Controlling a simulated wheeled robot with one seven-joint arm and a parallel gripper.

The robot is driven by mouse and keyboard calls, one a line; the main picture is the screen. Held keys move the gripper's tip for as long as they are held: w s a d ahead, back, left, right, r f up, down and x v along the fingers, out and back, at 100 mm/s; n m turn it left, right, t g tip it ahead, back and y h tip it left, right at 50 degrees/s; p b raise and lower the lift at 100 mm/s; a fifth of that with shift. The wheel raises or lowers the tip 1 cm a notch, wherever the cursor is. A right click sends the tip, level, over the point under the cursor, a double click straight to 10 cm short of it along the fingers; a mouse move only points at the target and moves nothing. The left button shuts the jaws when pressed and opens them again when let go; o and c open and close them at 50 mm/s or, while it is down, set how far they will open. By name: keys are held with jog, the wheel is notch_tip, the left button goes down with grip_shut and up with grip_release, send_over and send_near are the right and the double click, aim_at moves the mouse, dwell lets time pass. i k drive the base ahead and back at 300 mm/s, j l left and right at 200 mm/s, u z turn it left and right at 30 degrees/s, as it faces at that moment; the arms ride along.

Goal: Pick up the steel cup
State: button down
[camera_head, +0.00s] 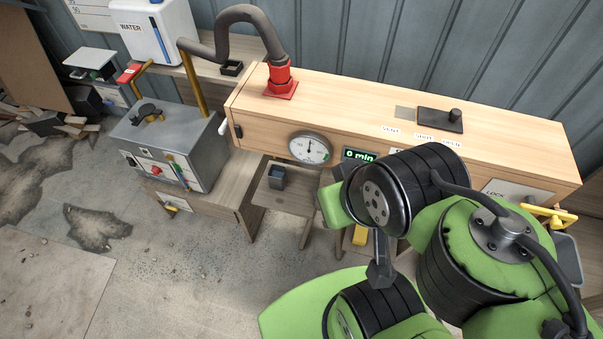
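I see nothing that I can clearly name as the steel cup. A small blue-grey vessel or block (277,178) stands on a low wooden stool (292,201) under the front of the long wooden box; it is too small to tell whether it is a cup. My green and black arm fills the lower right of the view and covers part of the box front and the space below it. I cannot make out my gripper's fingers or anything held in them.
The long wooden box (330,101) carries a gauge (310,148), a red pipe fitting (281,82) and a dark sliding plate (440,120). A grey metal unit (177,140) stands left. A grey bin (568,262) is at right. The floor at lower left is largely clear.

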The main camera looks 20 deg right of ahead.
aim_at(277, 175)
jog(key=z, duration=3.1)
jog(key=u, duration=3.05)
jog(key=i+u, duration=0.1)
jog(key=u, duration=0.35)
jog(key=i+u, duration=0.1)
jog(key=u, duration=0.3)
jog(key=l+u, duration=0.1)
jog(key=u, duration=0.35)
jog(key=i+l+u, duration=0.1)
jog(key=u, duration=0.3)
jog(key=i+l+u, duration=0.1)
jog(key=u, duration=0.35)
